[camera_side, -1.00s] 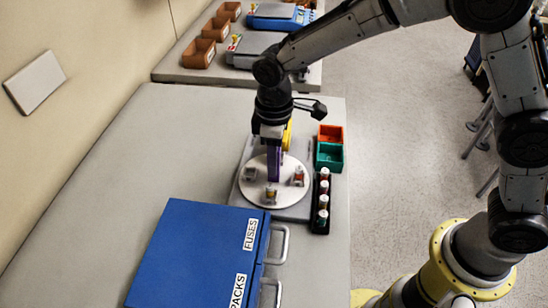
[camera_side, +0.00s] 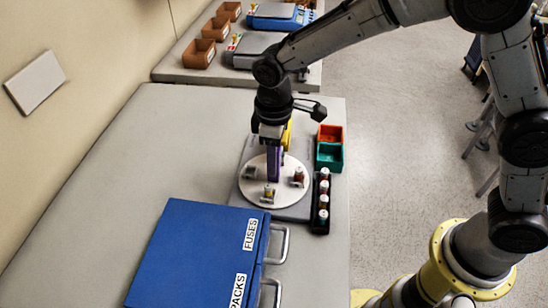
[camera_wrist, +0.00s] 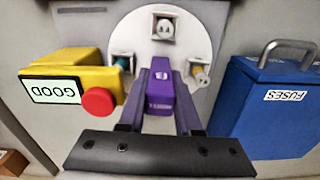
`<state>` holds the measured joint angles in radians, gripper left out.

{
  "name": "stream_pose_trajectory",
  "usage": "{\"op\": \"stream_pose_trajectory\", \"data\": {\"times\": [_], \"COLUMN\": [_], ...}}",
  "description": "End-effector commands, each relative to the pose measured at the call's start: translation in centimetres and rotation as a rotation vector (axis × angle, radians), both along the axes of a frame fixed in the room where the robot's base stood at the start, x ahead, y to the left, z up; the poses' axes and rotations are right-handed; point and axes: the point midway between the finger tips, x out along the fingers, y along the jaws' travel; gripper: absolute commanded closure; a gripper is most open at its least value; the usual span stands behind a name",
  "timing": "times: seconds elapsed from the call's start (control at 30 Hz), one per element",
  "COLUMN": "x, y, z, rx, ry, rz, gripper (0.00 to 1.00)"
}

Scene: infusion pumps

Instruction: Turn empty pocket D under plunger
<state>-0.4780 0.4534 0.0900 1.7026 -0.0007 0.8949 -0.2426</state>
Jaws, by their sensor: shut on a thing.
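The white round turntable (camera_side: 283,198) lies on a grey base plate on the table; it also shows in the wrist view (camera_wrist: 198,35). Its visible pockets hold small vial-like parts: left (camera_side: 249,172), front (camera_side: 269,191) and right (camera_side: 298,177) in the side view. My gripper (camera_side: 274,176) points down at the middle of the disc, shut on a purple block (camera_wrist: 160,90) that looks like its handle. A yellow unit (camera_wrist: 95,68) with a GOOD display and a red button stands beside the disc. The plunger and any pocket letters cannot be made out; my gripper hides part of the disc.
A blue box (camera_side: 195,255) labelled FUSES and PACKS stands in front. A black rack (camera_side: 322,222) of capped vials and the orange (camera_side: 330,131) and green (camera_side: 330,154) bins line the right side. The table's left part is clear.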

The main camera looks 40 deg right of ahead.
Motion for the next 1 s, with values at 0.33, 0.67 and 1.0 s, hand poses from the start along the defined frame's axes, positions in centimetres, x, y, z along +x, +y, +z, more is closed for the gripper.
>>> {"op": "stream_pose_trajectory", "data": {"times": [0.33,0.67,1.0], "x": [0.12,0.12,0.12], "y": [0.03,0.04,0.04], "z": [0.19,0.17,0.19], "rx": [0.002,0.002,0.003], "ry": [-0.004,-0.004,-0.003], "rz": [-0.158,-0.324,-0.494], "gripper": [1.00,1.00,1.00]}}
